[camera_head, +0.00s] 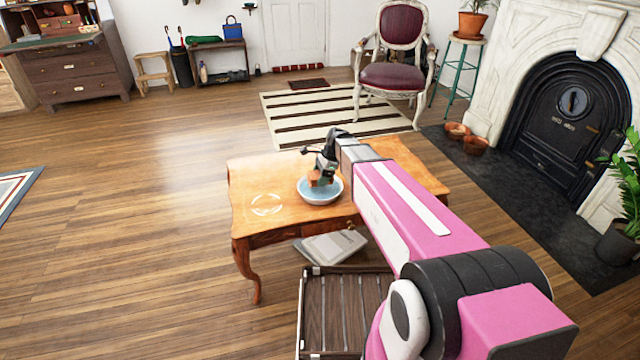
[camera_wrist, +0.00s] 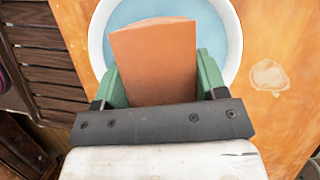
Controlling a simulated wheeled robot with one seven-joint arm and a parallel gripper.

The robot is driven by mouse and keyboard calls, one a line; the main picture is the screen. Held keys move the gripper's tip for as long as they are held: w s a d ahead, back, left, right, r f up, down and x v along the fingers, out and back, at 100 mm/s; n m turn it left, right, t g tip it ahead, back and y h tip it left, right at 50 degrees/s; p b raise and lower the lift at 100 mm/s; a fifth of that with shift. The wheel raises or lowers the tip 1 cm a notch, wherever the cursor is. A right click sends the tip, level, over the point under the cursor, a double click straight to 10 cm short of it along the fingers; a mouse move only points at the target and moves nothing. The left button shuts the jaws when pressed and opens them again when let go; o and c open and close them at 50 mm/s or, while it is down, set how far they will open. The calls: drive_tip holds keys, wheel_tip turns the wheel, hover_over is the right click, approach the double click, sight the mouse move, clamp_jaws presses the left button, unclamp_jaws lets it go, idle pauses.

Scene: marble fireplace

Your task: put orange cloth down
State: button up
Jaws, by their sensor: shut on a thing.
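My gripper (camera_head: 322,176) is over the wooden table (camera_head: 255,180), shut on the orange cloth (camera_wrist: 155,62). In the wrist view the cloth looks like a flat, stiff orange piece between the two green fingers (camera_wrist: 160,76). In the head view only a small orange patch of it (camera_head: 317,182) shows below the gripper. A white bowl (camera_head: 321,199) with a light blue inside stands on the table under the gripper; its rim also shows in the wrist view (camera_wrist: 97,42). I cannot tell whether the cloth touches the bowl.
A pale ring mark (camera_head: 267,205) lies on the bare left part of the tabletop. A slatted wooden piece (camera_head: 345,312) stands in front of the table, and grey-white items (camera_head: 330,246) lie beneath it. A chair (camera_head: 390,75) and a fireplace (camera_head: 570,100) are behind.

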drive_tip(key=shift+f, duration=1.65)
drive_tip(key=shift+f, duration=0.1)
drive_tip(key=o, duration=0.8)
drive_tip(key=shift+o, duration=0.2)
drive_tip(key=v, duration=1.2)
drive_tip(key=s+d+f+n+h, duration=0.2)
drive_tip(key=s+d+f+n, duration=0.1)
drive_tip(key=s+d+n, duration=0.4)
drive_tip(key=s+d+f+n+t+h, duration=0.1)
drive_tip(key=s+d+f+n+h, duration=0.1)
drive_tip(key=s+d+n, duration=0.5)
drive_tip(key=s+f, duration=0.1)
drive_tip(key=s, duration=0.4)
drive_tip(key=shift+s+d+f+n, duration=0.25)
drive_tip(key=shift+s+d+n, duration=0.05)
drive_tip(key=shift+s+n, duration=0.1)
